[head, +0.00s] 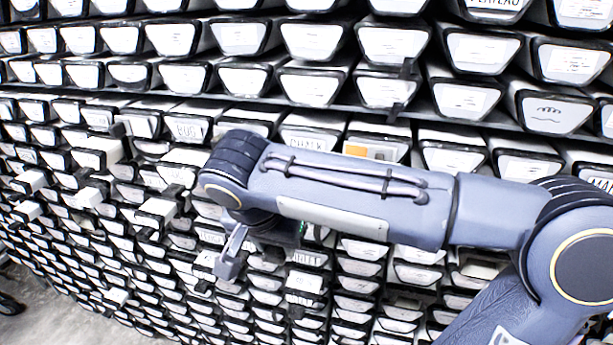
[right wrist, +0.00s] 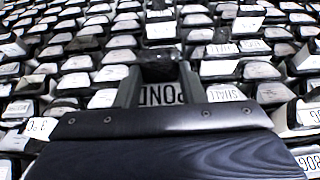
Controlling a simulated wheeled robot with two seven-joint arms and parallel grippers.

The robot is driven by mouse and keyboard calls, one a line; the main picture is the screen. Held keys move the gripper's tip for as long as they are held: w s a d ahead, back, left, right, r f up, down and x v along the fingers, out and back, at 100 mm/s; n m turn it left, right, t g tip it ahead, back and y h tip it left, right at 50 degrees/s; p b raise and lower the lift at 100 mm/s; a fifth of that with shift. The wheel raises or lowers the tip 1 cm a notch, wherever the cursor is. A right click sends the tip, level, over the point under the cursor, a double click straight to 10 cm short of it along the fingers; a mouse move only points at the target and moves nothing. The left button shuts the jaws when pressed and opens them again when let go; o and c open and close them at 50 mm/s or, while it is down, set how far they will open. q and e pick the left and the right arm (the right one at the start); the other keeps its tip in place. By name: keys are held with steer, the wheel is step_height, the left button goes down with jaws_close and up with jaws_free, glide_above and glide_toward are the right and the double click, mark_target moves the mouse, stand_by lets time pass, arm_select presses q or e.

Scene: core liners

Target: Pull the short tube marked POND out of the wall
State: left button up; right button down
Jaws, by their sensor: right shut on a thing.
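The short tube marked POND (right wrist: 161,95) shows in the right wrist view, its label upside down between my fingers. A dark block (right wrist: 158,68) on it sits between the two fingertips. My right gripper (right wrist: 160,78) is shut on this tube at its front end. In the head view my right gripper (head: 232,258) is in front of the wall of tubes, and my arm and wrist hide the POND tube there. My left gripper is in neither view.
The wall is packed with white-faced, dark-rimmed tubes. One marked BOG (head: 187,129) and one marked CHALK (head: 308,142) are near my forearm. Several tubes, such as a white one (head: 157,209), stick out at the left. A grey floor (head: 40,310) shows at lower left.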

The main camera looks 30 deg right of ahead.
steer(key=shift+s+a, duration=1.8)
steer(key=shift+a, duration=0.25)
steer(key=c, duration=0.9)
jaws_free()
steer(key=shift+o, duration=0.2)
steer(key=v, duration=0.8)
steer(key=shift+a, duration=0.1)
